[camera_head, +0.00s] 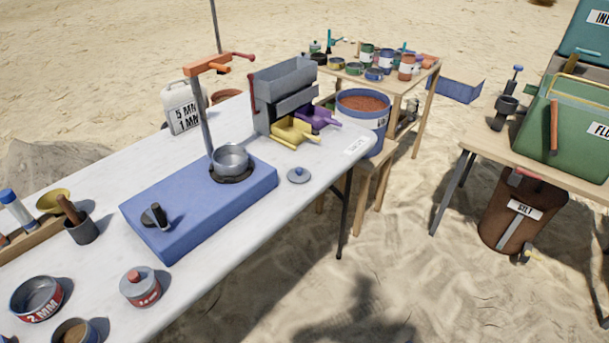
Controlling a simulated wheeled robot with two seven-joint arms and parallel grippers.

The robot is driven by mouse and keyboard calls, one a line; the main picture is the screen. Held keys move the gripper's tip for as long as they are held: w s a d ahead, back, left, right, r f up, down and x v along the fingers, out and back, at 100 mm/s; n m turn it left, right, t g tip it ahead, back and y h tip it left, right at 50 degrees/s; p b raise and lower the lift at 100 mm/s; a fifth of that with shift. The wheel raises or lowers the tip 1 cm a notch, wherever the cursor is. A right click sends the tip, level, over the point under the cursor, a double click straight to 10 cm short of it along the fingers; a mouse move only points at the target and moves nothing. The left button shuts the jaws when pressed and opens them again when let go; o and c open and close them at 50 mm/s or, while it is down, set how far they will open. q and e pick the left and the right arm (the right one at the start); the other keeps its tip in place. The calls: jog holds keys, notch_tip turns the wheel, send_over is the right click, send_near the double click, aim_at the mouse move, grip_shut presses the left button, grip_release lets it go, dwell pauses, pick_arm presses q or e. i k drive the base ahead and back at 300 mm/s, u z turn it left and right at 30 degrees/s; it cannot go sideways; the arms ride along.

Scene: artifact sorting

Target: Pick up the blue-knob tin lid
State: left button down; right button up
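The blue-knob tin lid (299,175) lies flat on the white table (241,238), near its right edge. It is a small grey disc with a blue knob on top. It sits to the right of the blue base block and is apart from it. Nothing covers it. Neither of my grippers shows in the head view.
A blue block (200,233) with a post and a metal cup (231,160) stands left of the lid. A grey sifter (284,88) with yellow and purple scoops is behind it. A red-knob tin (140,286) is at the front. The table around the lid is clear.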

aim_at(298, 174)
jog(key=u, duration=1.9)
jog(key=k, duration=1)
jog(key=z, duration=1.6)
jog(key=i, duration=0.85)
jog(key=u, duration=0.45)
jog(key=i, duration=0.75)
jog(key=u, duration=0.7)
